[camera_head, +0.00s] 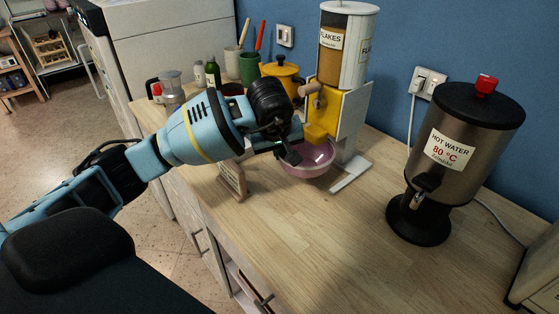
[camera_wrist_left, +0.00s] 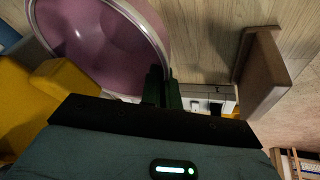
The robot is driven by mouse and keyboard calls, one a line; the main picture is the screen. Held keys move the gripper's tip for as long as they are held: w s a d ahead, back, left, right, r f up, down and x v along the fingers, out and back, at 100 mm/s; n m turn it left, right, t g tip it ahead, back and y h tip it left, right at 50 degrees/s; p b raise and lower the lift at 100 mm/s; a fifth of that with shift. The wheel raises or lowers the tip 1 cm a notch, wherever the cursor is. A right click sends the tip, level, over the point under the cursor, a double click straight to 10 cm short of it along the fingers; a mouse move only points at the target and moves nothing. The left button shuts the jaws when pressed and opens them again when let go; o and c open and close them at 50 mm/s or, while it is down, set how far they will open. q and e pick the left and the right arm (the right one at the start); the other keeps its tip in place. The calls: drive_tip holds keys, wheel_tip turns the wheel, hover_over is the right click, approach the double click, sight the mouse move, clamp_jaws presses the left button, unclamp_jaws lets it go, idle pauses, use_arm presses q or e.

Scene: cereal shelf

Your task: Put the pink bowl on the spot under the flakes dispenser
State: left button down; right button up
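The pink bowl (camera_head: 309,160) sits upright at the foot of the flakes dispenser (camera_head: 344,45), below its yellow spout. In the left wrist view the bowl (camera_wrist_left: 95,40) fills the upper left, its pale rim running down to the fingers. My left gripper (camera_head: 284,147) reaches in from the left at the bowl's near left rim. Its two dark fingers (camera_wrist_left: 162,88) are close together and appear to pinch that rim. The spot under the dispenser is hidden by the bowl and my gripper. My right gripper is not in view.
A small wooden stand (camera_head: 232,180) is close to my left gripper at the counter's left edge. A hot water dispenser (camera_head: 455,150) stands to the right. A yellow pot (camera_head: 281,74), cups and bottles are behind. The front counter (camera_head: 320,240) is clear.

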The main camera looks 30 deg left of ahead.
use_arm(q)
drive_tip(key=shift+f, duration=1.4)
drive_tip(key=shift+f, duration=0.1)
drive_tip(key=shift+f, duration=0.1)
drive_tip(key=c, duration=1.6)
unclamp_jaws()
drive_tip(key=shift+c, duration=0.2)
drive_tip(key=shift+s+r, duration=0.1)
drive_tip(key=shift+r, duration=0.25)
drive_tip(key=v, duration=1.1)
drive_tip(key=shift+r+p, duration=0.3)
drive_tip(key=shift+p, duration=0.1)
drive_tip(key=shift+s, duration=0.1)
